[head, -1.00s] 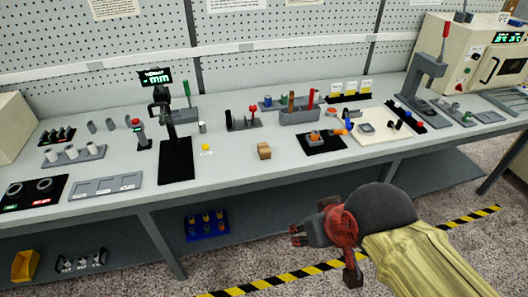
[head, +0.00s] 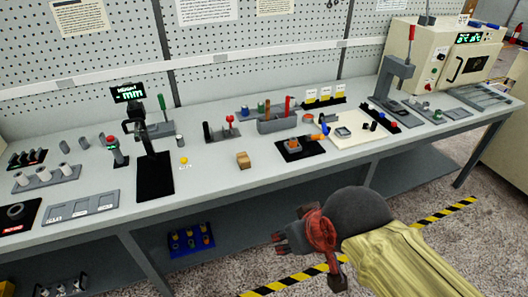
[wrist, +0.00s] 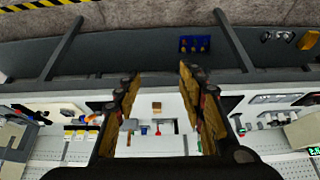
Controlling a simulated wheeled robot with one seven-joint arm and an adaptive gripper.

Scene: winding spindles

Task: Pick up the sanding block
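The sanding block appears to be the small tan block (head: 243,160) near the front edge of the grey bench, left of a black mat. It also shows in the wrist view (wrist: 157,107), between my fingers in the picture but well beyond them. My gripper (head: 277,243) is in front of the bench, apart from the block and to its right in the head view. In the wrist view my gripper (wrist: 158,75) has its two fingers wide apart with nothing between them. It is open and empty.
The bench (head: 215,188) has a front edge between my gripper and the block. A black measuring stand (head: 155,172) and a small yellow item (head: 184,160) are left of the block. A black mat with an orange-grey part (head: 299,148) lies to its right. A blue rack (head: 190,241) sits on the lower shelf.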

